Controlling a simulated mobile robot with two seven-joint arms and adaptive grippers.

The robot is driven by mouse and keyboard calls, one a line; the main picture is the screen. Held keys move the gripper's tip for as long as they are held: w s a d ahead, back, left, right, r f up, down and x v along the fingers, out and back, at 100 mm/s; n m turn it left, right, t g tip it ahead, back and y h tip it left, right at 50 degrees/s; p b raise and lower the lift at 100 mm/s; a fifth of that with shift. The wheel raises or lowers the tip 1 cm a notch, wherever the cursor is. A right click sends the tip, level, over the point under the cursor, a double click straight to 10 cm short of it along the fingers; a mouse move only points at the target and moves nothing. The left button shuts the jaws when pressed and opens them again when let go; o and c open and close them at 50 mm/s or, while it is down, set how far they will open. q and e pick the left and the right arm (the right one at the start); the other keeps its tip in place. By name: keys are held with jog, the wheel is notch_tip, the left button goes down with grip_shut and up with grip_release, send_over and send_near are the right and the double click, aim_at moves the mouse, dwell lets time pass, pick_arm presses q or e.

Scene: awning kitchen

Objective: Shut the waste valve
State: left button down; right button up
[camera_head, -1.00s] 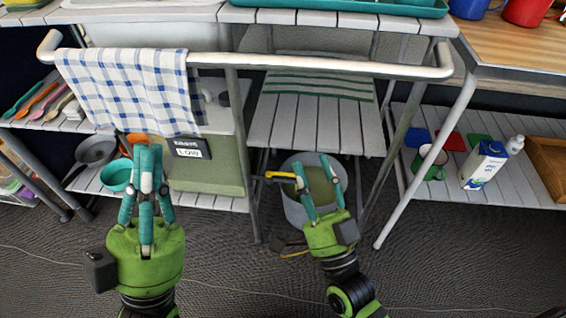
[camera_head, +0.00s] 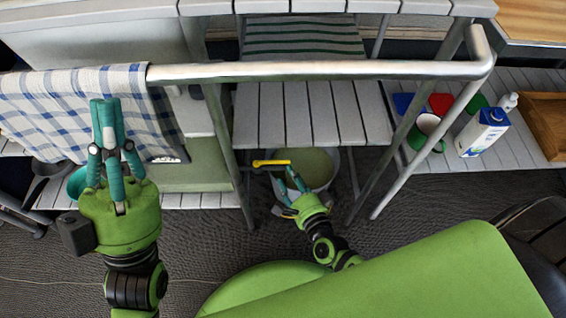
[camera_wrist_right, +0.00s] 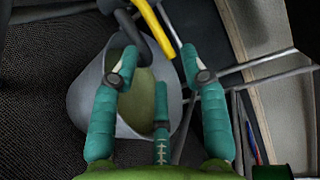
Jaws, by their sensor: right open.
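The yellow lever (camera_head: 272,163) of the waste valve lies roughly level under the slatted shelf, above a grey bucket (camera_head: 333,168). In the right wrist view the yellow lever (camera_wrist_right: 153,26) hangs from a dark pipe fitting (camera_wrist_right: 128,20) at the top. My right gripper (camera_head: 290,180) is open beside the lever, just right of and below it, over the bucket's left side. In its wrist view the fingers (camera_wrist_right: 161,72) are spread and empty, with the lever beyond their tips. Contact cannot be told. My left gripper (camera_head: 106,106) is raised before the checked towel; its opening is unclear.
A metal rail (camera_head: 320,70) runs across above the shelf (camera_head: 300,113), with slanted legs either side of the bucket. A checked towel (camera_head: 60,110) hangs at left. A milk carton (camera_head: 482,131) and green mug (camera_head: 425,131) stand on the right shelf.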

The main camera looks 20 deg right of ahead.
aim_at(283, 164)
jog(key=shift+w+a+f+b, duration=0.1)
jog(key=shift+w+f+b, duration=0.05)
jog(key=shift+w, duration=0.6)
jog(key=shift+w+a+f+b, duration=0.1)
jog(key=shift+w+f+b, duration=0.1)
jog(key=shift+w, duration=0.6)
jog(key=shift+w+f+b, duration=0.1)
jog(key=shift+w+b, duration=0.05)
jog(key=shift+w, duration=0.6)
grip_shut()
